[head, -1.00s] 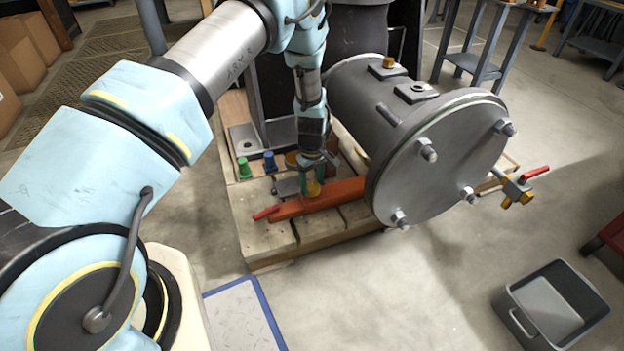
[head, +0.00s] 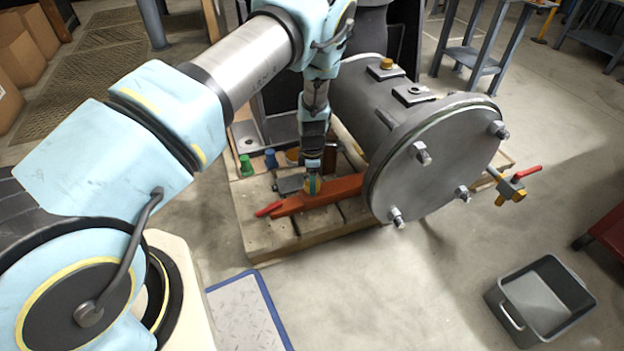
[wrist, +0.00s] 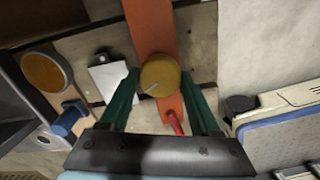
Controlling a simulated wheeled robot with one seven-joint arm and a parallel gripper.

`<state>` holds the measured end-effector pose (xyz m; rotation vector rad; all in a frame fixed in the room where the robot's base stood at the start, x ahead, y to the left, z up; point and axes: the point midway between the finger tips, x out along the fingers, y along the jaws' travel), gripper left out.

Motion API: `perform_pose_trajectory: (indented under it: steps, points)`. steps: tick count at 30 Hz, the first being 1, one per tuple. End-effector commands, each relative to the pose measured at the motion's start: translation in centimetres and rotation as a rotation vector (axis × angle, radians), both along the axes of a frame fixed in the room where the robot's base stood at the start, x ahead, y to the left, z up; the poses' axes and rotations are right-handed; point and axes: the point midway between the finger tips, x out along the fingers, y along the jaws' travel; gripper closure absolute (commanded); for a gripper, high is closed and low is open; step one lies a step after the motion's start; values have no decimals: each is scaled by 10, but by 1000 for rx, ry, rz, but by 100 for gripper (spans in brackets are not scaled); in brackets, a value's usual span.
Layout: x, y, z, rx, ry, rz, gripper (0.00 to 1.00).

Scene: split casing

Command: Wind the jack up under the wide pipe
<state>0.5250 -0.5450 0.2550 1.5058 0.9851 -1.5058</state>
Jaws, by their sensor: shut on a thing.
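The wide pipe (head: 365,105) is a grey cylinder with a bolted round end plate, lying at the centre right in the head view. An orange-red jack (head: 338,190) lies low beside it on the wooden pallet, its far end going out of sight behind the end plate. A round yellow-brown knob (wrist: 160,75) sits over the orange body in the wrist view. My gripper (head: 312,186) points down at the knob and is shut on it, with a green finger on each side in the wrist view. Contact between jack and pipe is hidden.
The pallet (head: 268,238) holds a green peg (head: 246,166), a blue peg (head: 270,159) and a grey plate (head: 289,185). A red-handled valve (head: 512,187) sticks out right of the pipe.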

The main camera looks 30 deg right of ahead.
Motion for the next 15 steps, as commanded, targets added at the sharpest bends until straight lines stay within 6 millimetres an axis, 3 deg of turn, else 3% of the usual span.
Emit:
perform_pose_trajectory:
  steps: [15]
  points:
    - [0,0,0,1,0,490,92]
